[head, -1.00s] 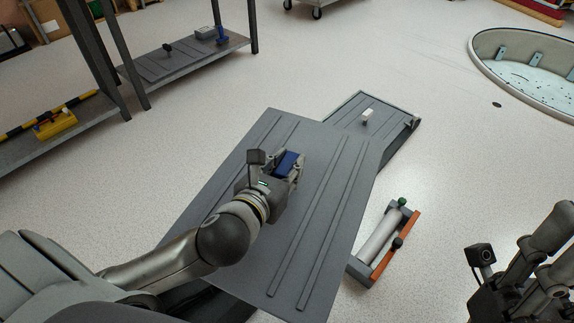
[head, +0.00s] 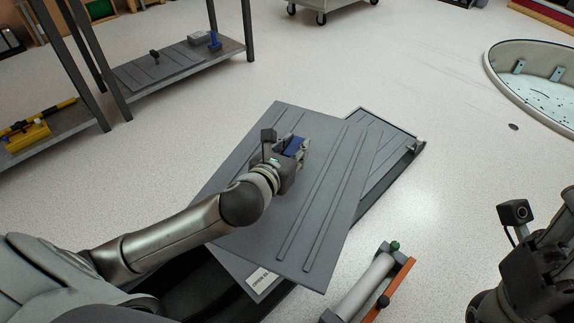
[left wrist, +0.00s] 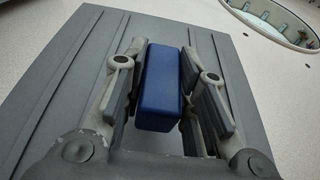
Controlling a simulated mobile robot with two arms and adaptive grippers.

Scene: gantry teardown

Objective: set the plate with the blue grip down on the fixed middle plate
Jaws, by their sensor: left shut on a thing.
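The grey ribbed plate with the blue grip (head: 325,200) is held by my left gripper (head: 298,150), which is shut on the blue grip (head: 292,145). The left wrist view shows the blue grip (left wrist: 162,85) between both fingers. The plate lies above the fixed middle plate (head: 385,150) and is turned at an angle to it. The middle plate shows at the far right end and at the near end by a white label; the rest is hidden. I cannot tell whether the two plates touch. My right wrist (head: 535,260) is at the right edge, with its fingers not clear.
A roller tool with an orange side (head: 372,285) lies on the floor at the near right. A shelf rack (head: 180,65) with another plate stands at the back left. A round white basin (head: 540,85) is at the far right. Floor between them is clear.

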